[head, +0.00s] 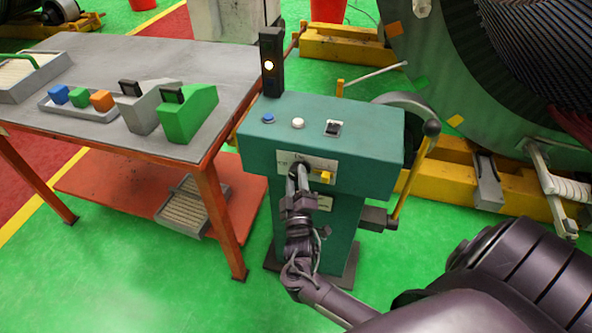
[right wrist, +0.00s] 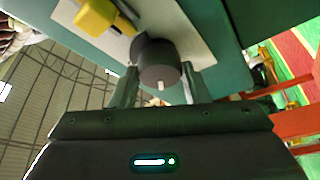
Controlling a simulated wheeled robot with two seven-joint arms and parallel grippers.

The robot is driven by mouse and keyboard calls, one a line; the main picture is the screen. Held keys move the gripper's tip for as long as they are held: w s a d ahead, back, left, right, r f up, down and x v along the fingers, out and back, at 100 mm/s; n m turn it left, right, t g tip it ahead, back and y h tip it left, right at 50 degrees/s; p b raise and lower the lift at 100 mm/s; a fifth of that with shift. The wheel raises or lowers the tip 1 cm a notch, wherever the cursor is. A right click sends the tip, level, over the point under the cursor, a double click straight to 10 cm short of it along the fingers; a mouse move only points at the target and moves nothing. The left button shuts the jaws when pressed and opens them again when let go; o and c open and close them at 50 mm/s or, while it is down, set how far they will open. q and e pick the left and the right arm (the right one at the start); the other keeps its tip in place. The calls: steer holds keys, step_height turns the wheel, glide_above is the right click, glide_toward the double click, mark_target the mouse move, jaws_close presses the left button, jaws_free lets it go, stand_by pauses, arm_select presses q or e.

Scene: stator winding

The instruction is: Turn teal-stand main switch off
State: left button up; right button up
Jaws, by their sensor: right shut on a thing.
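The teal stand (head: 345,135) stands in the middle of the head view. On its front face a pale plate (head: 318,162) carries a dark round knob (head: 301,165), the main switch as far as I can tell, and a yellow handle (head: 325,178). My right gripper (head: 297,178) is at this plate, shut on the dark knob. In the right wrist view the knob (right wrist: 158,64) sits between the two fingers, with a pale mark on its rim. The yellow handle (right wrist: 98,16) is beside it, apart from the fingers. My left gripper is not in view.
The stand's top has a blue button (head: 267,118), a white button (head: 298,123) and a black switch (head: 333,128). A lamp post (head: 270,62) shows one lit light. A grey table (head: 95,125) stands close on the left. A curved lever (head: 410,98) is at the right.

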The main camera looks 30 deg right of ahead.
steer(key=n+p, duration=0.1)
steer(key=p, duration=0.1)
steer(key=n+y+p, duration=0.1)
steer(key=n+p, duration=0.1)
steer(key=n+y+p, duration=0.1)
steer(key=n+p, duration=0.1)
steer(key=p, duration=0.1)
steer(key=shift+r+g, duration=0.3)
steer(key=shift+r, duration=0.05)
steer(key=shift+f+n+g+p, duration=0.2)
steer(key=shift+n+g+p, duration=0.2)
steer(key=shift+n+p, duration=0.75)
steer(key=shift+y, duration=0.3)
steer(key=shift+s, duration=0.1)
steer(key=o, duration=1)
steer(key=shift+c, duration=0.2)
steer(key=v, duration=0.7)
steer(key=shift+s+a, duration=0.25)
steer(key=shift+s, duration=0.05)
